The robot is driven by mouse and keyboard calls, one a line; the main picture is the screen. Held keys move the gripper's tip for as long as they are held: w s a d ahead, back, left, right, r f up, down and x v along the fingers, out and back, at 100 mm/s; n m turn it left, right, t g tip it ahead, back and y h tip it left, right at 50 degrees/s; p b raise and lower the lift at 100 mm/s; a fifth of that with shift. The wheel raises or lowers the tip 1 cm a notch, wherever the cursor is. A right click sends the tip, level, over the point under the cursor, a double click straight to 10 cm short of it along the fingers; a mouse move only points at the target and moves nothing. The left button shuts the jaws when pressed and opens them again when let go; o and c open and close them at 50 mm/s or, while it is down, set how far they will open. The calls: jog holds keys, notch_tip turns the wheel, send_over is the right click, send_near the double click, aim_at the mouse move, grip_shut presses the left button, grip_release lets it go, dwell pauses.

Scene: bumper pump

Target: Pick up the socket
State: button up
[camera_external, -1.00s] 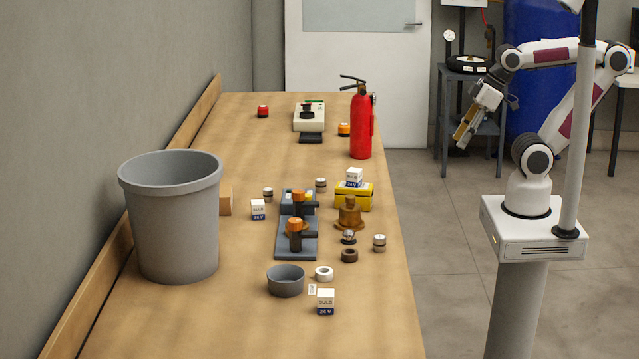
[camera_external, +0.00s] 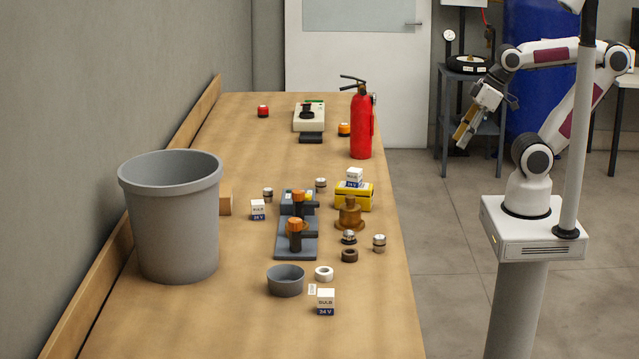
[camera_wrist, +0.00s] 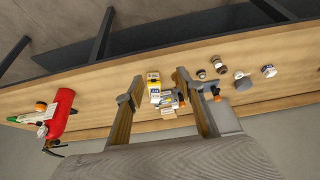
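I cannot tell for sure which piece is the socket. Small round pieces with metallic and dark bands stand on the bench, such as one at the right edge (camera_external: 379,243), one beside it (camera_external: 349,237) and one farther back (camera_external: 320,185). A brown stepped, flanged piece (camera_external: 350,214) stands near them. My gripper (camera_external: 464,136) hangs in the air right of the bench, well away from these pieces. In the wrist view my gripper (camera_wrist: 153,88) has its two long fingers spread wide, with nothing held between them. The bench things show small and far beyond the fingers.
A large grey bin (camera_external: 170,220) stands on the bench's left. A red fire extinguisher (camera_external: 361,125) stands at its right edge. Grey fixtures with orange-topped posts (camera_external: 295,240), a yellow box (camera_external: 366,197), bulb boxes (camera_external: 326,302) and a grey bowl (camera_external: 285,282) crowd the middle. The near bench is clear.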

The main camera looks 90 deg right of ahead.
jog(key=shift+o, duration=0.8)
